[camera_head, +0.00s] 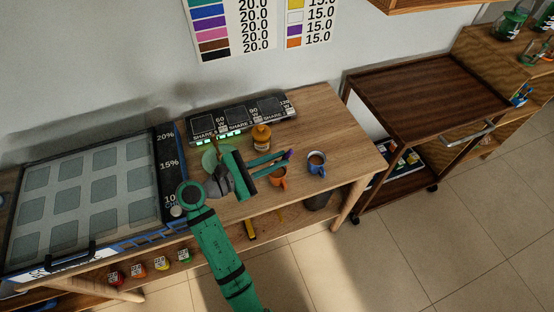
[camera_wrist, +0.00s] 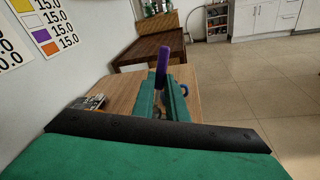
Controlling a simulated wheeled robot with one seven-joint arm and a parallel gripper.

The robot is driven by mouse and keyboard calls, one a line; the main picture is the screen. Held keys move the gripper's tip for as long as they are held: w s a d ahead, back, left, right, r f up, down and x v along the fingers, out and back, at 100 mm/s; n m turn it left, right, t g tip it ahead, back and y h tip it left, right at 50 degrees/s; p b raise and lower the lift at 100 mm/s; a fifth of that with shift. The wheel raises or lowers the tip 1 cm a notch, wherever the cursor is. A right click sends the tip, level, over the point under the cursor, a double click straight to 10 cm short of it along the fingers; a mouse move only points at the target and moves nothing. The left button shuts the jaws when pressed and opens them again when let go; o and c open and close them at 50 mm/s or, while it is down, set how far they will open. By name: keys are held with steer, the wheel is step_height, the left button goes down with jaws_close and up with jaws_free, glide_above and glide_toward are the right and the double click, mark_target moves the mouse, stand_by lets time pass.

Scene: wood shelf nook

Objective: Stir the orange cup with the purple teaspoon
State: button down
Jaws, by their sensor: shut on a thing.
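The orange cup (camera_head: 278,182) stands on the wooden table, partly hidden under my gripper's fingers. My green gripper (camera_head: 288,160) is over the table, its fingers pointing right, shut on the purple teaspoon (camera_head: 288,154). In the wrist view the teaspoon's purple handle (camera_wrist: 162,62) rises upright between the fingertips (camera_wrist: 172,92). The spoon's lower end is hidden, so I cannot tell whether it is inside the orange cup. The fingers pass just above the cup's far side in the head view.
A blue cup (camera_head: 316,163) with brown contents stands close to the right of the orange cup. A green plate (camera_head: 212,158) is to the left, near a dark display panel (camera_head: 241,115). The table's right end (camera_head: 350,150) is clear.

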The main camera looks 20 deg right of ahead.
steer(key=shift+r, duration=2.5)
steer(key=shift+d, duration=0.1)
